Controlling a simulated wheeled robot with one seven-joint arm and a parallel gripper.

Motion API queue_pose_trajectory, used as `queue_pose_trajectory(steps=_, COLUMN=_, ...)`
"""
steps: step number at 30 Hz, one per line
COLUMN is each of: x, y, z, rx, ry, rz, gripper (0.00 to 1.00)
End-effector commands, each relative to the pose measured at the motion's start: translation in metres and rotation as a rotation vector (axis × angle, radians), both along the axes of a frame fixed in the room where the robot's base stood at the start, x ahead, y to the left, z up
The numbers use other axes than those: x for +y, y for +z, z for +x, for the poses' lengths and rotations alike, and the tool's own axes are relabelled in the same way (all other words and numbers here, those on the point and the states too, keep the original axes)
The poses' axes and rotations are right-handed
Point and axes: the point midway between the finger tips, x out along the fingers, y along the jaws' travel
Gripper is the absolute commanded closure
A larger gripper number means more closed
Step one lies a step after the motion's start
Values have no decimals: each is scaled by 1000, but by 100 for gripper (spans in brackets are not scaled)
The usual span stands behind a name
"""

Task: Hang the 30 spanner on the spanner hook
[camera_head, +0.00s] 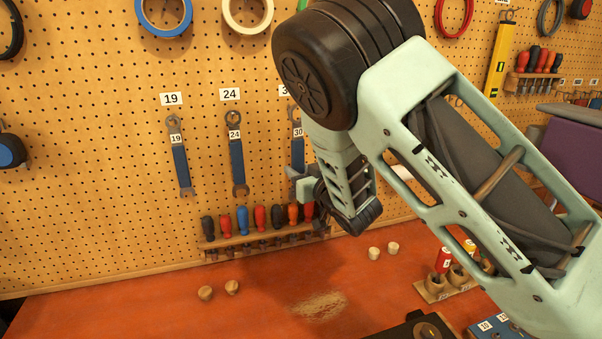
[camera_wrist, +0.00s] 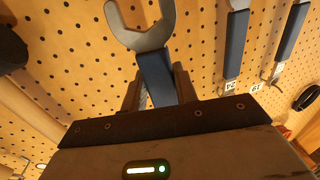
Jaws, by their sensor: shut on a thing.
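The 30 spanner (camera_head: 296,148) is upright against the pegboard, its ring end up below a label partly hidden by my arm. Its blue handle carries a "30" tag. My gripper (camera_head: 303,187) is shut on its lower handle. In the wrist view, the spanner (camera_wrist: 155,75) stands between the two fingers, its grey open jaw pointing away from the gripper. The spanner hook is not clearly visible, and I cannot tell whether the ring is around it.
The 24 spanner (camera_head: 237,160) and 19 spanner (camera_head: 180,160) hang to the left. A screwdriver rack (camera_head: 265,242) is just below. Small wooden knobs (camera_head: 205,292) lie on the orange bench (camera_head: 130,310). Tape rolls (camera_head: 163,20) hang above.

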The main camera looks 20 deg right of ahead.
Motion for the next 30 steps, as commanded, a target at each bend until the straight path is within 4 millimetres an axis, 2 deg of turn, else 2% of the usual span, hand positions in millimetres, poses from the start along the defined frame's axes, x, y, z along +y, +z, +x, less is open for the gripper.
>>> queue_pose_trajectory(steps=19, x=0, y=-1, z=37, rx=-3, ry=0, rz=0, gripper=100)
queue_pose_trajectory(steps=30, x=0, y=-10, z=48, rx=-3, ry=0, rz=2, gripper=100)
